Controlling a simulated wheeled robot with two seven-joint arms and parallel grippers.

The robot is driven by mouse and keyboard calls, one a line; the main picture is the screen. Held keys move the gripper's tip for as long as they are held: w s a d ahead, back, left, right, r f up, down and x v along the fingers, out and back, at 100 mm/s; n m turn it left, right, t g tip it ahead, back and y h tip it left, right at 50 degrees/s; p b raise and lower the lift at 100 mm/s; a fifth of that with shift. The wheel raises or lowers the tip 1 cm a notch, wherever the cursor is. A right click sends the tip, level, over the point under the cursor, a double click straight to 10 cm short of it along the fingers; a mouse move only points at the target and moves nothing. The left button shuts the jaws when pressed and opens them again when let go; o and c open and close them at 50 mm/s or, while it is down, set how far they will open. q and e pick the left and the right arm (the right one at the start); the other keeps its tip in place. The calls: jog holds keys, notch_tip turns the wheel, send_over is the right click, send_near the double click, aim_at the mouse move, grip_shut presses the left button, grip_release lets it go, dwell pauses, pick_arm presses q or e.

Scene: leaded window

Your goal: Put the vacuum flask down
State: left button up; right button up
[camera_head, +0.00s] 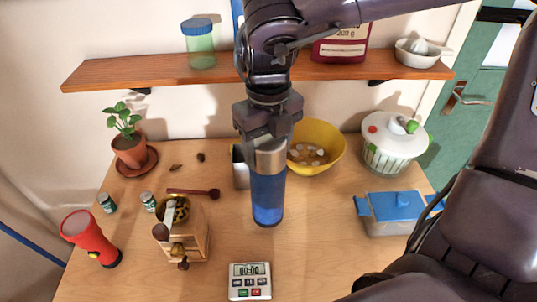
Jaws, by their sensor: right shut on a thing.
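The vacuum flask (268,195) has a blue body and a silver upper part. It is upright near the middle of the view, over the wooden table (330,245). My right gripper (268,135) comes down from above and is shut on the flask's top end. The fingers hide part of the top. I cannot tell whether the flask's base touches the table or hangs just above it. My left gripper is not in view.
A metal container (239,168) and a yellow bowl (326,142) stand close behind the flask. A wooden grinder (182,230) is left, a white timer (250,281) in front, a blue-lidded box (393,212) right. Bare table lies right of the flask. A shelf (150,70) crosses behind.

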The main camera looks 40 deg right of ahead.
aim_at(268, 187)
notch_tip(268, 187, down, 2)
jog(key=shift+f, duration=0.15)
jog(key=shift+w+f, duration=0.1)
jog(key=shift+f, duration=0.2)
jog(key=shift+f, duration=0.1)
jog(key=o, duration=1.7)
jog(key=shift+c, duration=0.2)
